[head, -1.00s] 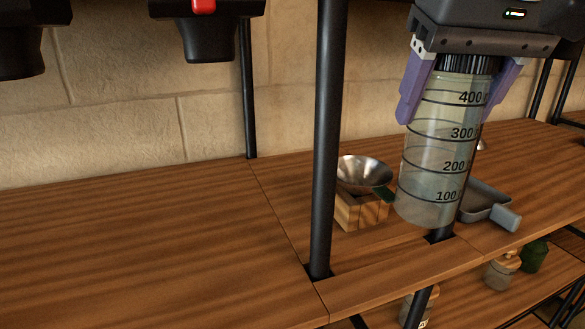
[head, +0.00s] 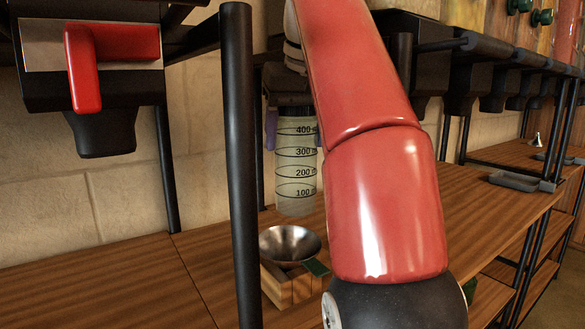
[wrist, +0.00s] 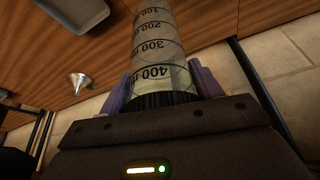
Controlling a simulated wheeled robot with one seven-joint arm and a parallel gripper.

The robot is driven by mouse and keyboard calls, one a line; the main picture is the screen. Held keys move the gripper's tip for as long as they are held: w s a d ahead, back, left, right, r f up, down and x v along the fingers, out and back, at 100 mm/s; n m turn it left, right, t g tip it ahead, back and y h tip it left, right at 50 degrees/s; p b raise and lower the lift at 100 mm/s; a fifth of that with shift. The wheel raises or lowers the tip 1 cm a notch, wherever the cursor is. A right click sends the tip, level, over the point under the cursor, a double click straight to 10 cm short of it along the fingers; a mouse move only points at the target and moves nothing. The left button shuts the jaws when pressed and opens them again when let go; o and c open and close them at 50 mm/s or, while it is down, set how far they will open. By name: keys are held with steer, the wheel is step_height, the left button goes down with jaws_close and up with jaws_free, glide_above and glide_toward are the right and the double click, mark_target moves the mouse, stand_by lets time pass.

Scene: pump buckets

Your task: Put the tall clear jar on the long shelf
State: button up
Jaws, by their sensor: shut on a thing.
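The tall clear jar (head: 296,172) has black volume marks and a dark ribbed lid. It hangs upright over the back of the long wooden shelf (head: 395,240), behind the metal bowl; whether its base touches the wood cannot be told. My gripper (head: 292,135) is shut on the jar at its lid end, purple fingers on both sides. My red arm hides part of the shelf and the gripper's right side. In the wrist view the jar (wrist: 160,50) sits between the fingers (wrist: 163,88).
A metal bowl (head: 290,243) rests on a wooden block (head: 290,285) in front of the jar. A black post (head: 240,160) stands close on the left. Dark dispensers, one with a red handle (head: 85,60), hang above. A grey tray (head: 515,181) lies farther right.

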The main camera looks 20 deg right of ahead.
mark_target(295, 179)
steer(key=shift+w+f, duration=0.1)
steer(key=shift+w, duration=0.3)
steer(key=shift+s+f, duration=0.1)
steer(key=shift+f, duration=0.95)
steer(key=shift+f+b, duration=1.4)
steer(key=shift+f, duration=0.95)
steer(key=shift+f+b, duration=0.4)
steer(key=shift+f, duration=0.2)
steer(key=o, duration=1.5)
steer(key=shift+r, duration=0.1)
